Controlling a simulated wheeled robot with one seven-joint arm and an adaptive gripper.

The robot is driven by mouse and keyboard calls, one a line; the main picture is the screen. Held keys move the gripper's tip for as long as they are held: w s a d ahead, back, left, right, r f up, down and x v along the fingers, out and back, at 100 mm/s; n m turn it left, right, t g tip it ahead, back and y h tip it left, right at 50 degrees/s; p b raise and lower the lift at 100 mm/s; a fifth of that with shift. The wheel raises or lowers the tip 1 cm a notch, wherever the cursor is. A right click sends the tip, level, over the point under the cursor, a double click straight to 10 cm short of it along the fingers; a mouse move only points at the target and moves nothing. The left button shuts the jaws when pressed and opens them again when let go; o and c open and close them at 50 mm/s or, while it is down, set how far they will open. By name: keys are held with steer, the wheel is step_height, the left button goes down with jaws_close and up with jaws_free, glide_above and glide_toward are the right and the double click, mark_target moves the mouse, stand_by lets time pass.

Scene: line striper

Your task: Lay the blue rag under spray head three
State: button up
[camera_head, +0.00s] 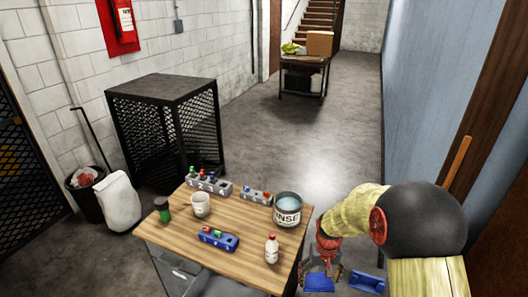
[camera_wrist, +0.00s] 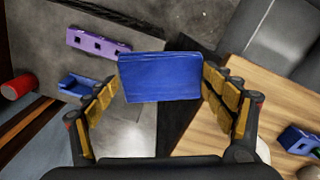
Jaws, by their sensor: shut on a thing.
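The blue rag (camera_wrist: 160,77) looks like a flat folded rectangle. My gripper (camera_wrist: 162,85) is shut on it, with a yellow-padded finger at each side edge. In the head view the rag (camera_head: 319,283) hangs below my gripper (camera_head: 325,262), off the right edge of the wooden table and clear of its top. No spray head is clearly recognisable, and I cannot read a number three. A purple bar with square holes (camera_wrist: 98,42) lies beyond the rag in the wrist view.
The wooden table (camera_head: 190,226) carries grey blocks with coloured pegs (camera_head: 209,187), a blue block (camera_head: 218,239), a white cup (camera_head: 200,205), a rinse tub (camera_head: 288,209) and a white bottle (camera_head: 272,249). A small blue tray (camera_head: 367,282) and a red cylinder (camera_wrist: 17,87) are near my gripper.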

mark_target(316, 290)
step_height(316, 290, down, 8)
steer(key=b, duration=0.7)
steer(key=shift+f, duration=0.1)
steer(key=shift+a, duration=0.1)
